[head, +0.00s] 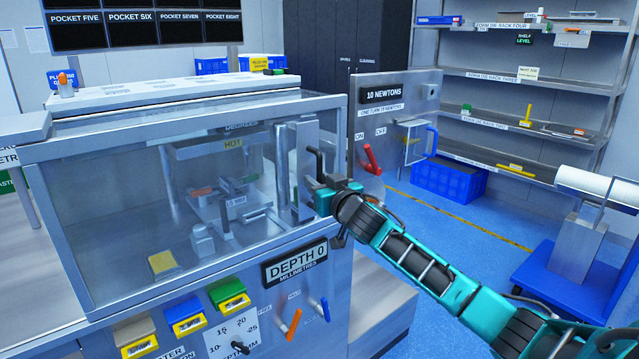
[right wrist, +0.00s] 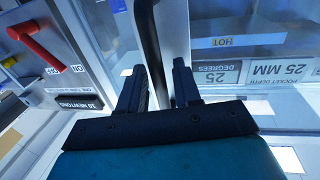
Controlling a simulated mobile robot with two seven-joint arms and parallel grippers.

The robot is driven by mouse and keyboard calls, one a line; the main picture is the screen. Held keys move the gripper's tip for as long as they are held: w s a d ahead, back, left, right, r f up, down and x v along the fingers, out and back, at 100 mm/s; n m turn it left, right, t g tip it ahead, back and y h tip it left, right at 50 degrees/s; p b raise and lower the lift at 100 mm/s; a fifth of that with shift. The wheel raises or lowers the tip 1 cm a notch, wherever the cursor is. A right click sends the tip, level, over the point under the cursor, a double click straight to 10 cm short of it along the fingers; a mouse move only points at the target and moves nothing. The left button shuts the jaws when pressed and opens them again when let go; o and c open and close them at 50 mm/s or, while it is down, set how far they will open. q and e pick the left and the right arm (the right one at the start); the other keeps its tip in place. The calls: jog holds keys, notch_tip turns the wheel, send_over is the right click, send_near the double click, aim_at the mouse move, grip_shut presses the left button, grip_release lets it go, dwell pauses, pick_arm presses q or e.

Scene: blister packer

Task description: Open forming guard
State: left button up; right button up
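The forming guard (head: 120,190) is a clear-walled, metal-framed cover over the forming station, and it stands closed. Its dark bar handle (head: 316,160) is at the right end of the front; in the right wrist view the bar (right wrist: 150,40) runs upright. My right gripper (head: 322,188) is at the handle, with its fingers (right wrist: 160,88) on either side of the bar. The fingers are apart, and a small gap shows beside the bar, so a firm hold is not visible. The gripper hides the handle's lower part in the head view. My left gripper is out of view.
A panel with a red lever (head: 371,158) and a "10 NEWTONS" sign (head: 382,92) stands right of the guard. Shelves and a blue crate (head: 448,180) stand behind.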

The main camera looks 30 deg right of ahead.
grip_shut()
dwell(0.4)
